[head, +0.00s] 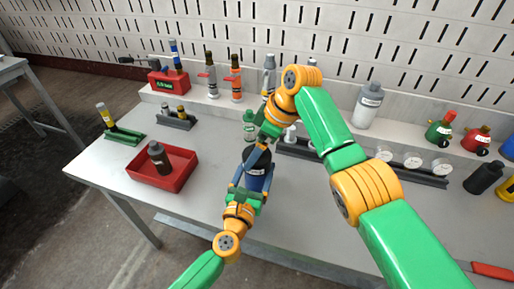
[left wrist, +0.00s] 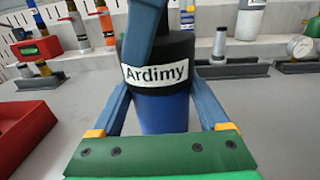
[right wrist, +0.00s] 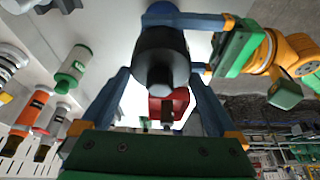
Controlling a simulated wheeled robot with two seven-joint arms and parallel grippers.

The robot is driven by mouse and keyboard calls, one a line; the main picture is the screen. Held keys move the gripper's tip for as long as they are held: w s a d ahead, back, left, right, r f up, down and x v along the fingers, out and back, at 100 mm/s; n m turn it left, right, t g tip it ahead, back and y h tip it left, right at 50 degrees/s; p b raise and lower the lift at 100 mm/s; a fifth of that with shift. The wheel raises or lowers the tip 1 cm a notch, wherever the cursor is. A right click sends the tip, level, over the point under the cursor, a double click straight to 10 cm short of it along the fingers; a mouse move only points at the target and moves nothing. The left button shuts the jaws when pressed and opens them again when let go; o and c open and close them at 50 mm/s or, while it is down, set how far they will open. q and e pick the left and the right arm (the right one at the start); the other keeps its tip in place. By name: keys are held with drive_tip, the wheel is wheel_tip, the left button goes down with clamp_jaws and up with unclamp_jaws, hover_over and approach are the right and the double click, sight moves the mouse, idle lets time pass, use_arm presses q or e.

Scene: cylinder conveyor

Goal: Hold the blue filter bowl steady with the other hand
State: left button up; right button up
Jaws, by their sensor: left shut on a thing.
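The filter stands upright on the grey table, with a blue bowl (head: 257,182) below and a black head above. The left wrist view shows the blue bowl (left wrist: 162,113) and the black head (left wrist: 172,52) with a white "Ardimy" label. My left gripper (head: 250,190) is shut on the blue bowl, one finger on each side. My right gripper (head: 263,142) is at the black head from above. In the right wrist view its fingers lie on both sides of the black head (right wrist: 160,60); whether they press on it cannot be told. One right finger hides part of the head in the left wrist view.
A red tray (head: 165,181) with a dark bottle stands to the left. A dark rail with gauges (head: 415,160) runs to the right. Several bottles stand on the back shelf. The table's front left is clear.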

drive_tip(key=c, duration=1.2)
drive_tip(key=m+t, duration=0.1)
drive_tip(key=m, duration=0.1)
drive_tip(key=shift+m, duration=0.4)
drive_tip(key=o, duration=1.4)
drive_tip(key=shift+m+h, duration=0.4)
drive_tip(key=shift+m, duration=0.3)
use_arm(q)
drive_tip(key=o, duration=1.4)
use_arm(e)
drive_tip(key=v, duration=1.2)
drive_tip(key=shift+s, duration=0.15)
drive_tip(key=shift+f, duration=0.1)
